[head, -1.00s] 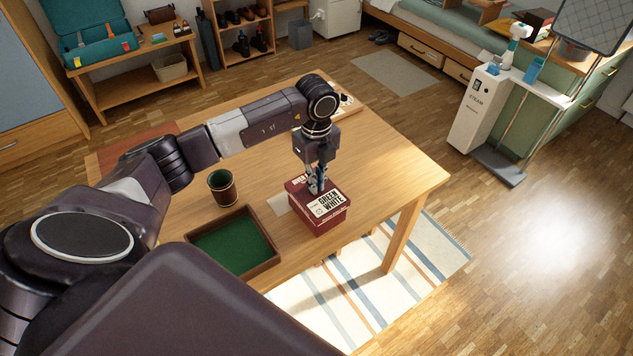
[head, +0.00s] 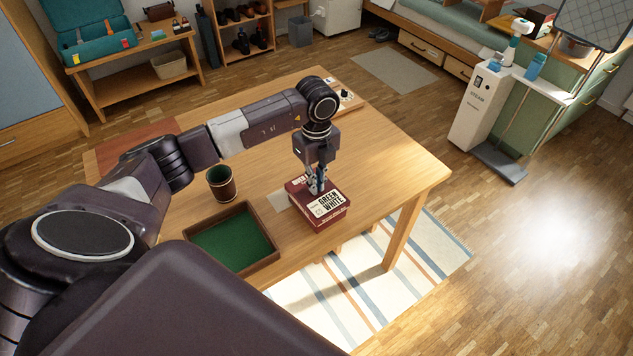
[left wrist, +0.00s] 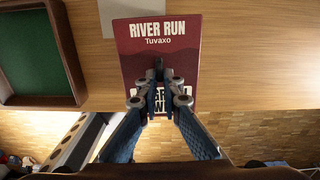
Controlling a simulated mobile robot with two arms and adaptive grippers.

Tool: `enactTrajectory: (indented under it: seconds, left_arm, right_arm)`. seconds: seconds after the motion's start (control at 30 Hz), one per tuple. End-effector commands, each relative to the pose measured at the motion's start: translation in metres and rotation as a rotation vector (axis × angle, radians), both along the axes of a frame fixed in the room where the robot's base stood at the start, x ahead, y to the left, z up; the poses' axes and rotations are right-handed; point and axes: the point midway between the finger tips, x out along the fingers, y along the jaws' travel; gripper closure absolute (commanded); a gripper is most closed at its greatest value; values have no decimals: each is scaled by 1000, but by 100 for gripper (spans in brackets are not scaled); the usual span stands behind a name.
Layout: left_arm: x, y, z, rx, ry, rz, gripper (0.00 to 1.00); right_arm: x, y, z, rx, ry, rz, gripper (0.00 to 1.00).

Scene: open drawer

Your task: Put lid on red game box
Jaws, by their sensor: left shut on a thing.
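A red game box (head: 320,222) sits at the front right of the table. Its red lid (head: 298,186), with white lettering and a pale label, appears to rest on or just over the base; I cannot see any gap. My left gripper (head: 317,190) points straight down onto the lid's top and is shut on it near the middle. In the left wrist view the lid (left wrist: 185,62) lies below the closed fingers (left wrist: 158,80), which cover part of its lettering. The box base is hidden under the lid there. My right gripper is not in view.
A dark wooden tray (head: 262,266) with green lining is left of the box. A brown cup (head: 221,186) stands behind it. A pale flat sheet (head: 279,201) lies beside the box. A small game board (head: 348,98) is at the back. The table's right side (head: 395,165) is clear.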

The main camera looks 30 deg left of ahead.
Motion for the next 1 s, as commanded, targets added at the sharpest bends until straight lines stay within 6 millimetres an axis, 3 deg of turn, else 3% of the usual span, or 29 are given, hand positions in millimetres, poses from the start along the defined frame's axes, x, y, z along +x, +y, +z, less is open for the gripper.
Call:
enactTrajectory:
  seconds: [1.0]
  left_arm:
    - [1,0,-9,0,-1,0,100]
  right_arm:
    - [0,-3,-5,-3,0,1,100]
